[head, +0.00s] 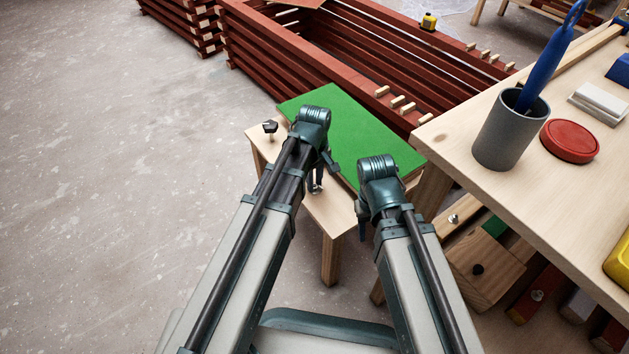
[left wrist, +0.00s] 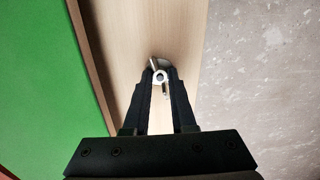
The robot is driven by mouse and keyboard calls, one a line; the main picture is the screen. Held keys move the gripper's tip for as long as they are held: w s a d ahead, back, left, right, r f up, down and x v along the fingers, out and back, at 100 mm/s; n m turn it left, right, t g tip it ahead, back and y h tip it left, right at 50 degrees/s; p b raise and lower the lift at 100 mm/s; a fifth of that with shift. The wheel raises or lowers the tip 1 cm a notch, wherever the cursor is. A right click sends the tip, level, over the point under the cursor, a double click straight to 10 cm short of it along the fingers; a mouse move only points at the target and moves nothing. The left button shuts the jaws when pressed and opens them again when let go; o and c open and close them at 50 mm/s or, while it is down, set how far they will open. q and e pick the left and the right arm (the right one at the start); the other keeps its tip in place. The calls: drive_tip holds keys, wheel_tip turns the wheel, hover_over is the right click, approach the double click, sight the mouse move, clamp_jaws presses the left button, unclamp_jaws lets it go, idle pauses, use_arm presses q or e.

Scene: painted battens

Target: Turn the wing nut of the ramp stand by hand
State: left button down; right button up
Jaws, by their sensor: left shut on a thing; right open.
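The ramp stand is a low pale wooden bench (head: 335,213) with a green sloping board (head: 345,130) on it. Its metal wing nut (head: 315,189) sits on the bare wooden strip beside the board, partly hidden by my left gripper. In the left wrist view the silver wing nut (left wrist: 160,77) shows its round centre and two wings between the fingertips. My left gripper (left wrist: 161,74) is shut on it from above; in the head view this gripper (head: 321,181) points down at the strip. My right gripper (head: 362,222) is open near the bench's right front; its fingers are mostly hidden.
A black knob (head: 270,127) stands on the bench's left end. A workbench (head: 470,185) at right holds a grey cup (head: 508,135) with a blue tool and a red round lid (head: 570,141). Stacked red battens (head: 300,70) lie behind. The floor at left is clear.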

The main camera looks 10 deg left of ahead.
use_arm(q)
drive_tip(key=shift+n, duration=1)
drive_tip(key=c, duration=0.7)
unclamp_jaws()
drive_tip(key=shift+c, duration=0.2)
wheel_tip(320, 180, up, 8)
drive_tip(key=p, duration=0.7)
drive_tip(key=shift+f+p, duration=0.2)
drive_tip(key=shift+p, duration=0.1)
drive_tip(key=shift+f, duration=0.1)
